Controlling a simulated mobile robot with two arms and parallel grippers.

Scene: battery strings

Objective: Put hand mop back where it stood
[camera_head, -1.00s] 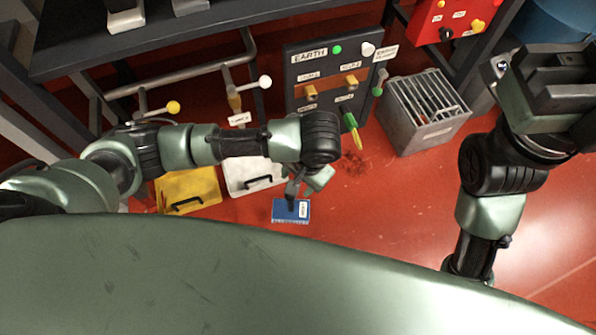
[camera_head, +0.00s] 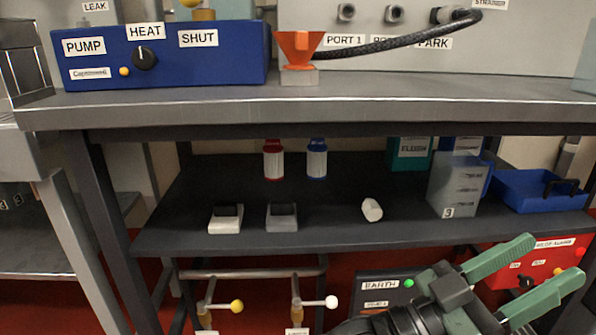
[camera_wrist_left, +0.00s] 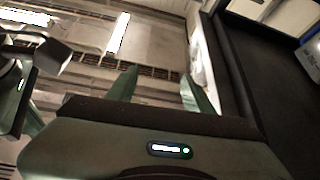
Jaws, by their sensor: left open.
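I cannot pick out the hand mop in either view now. My left gripper (camera_head: 556,257) is at the lower right of the head view, in front of the red box under the shelf. Its two green fingers are spread apart with nothing between them. In the left wrist view the same gripper (camera_wrist_left: 158,75) shows its fingers apart and empty. My right gripper does not show clearly in either view.
The dark lower shelf (camera_head: 330,236) holds a white block (camera_head: 226,219), a grey block (camera_head: 282,217), a white piece (camera_head: 371,210), a grey container (camera_head: 455,185) and a blue tray (camera_head: 530,192). Bare shelf lies between them. The bench edge (camera_head: 300,112) overhangs it. The red box (camera_head: 545,262) stands below.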

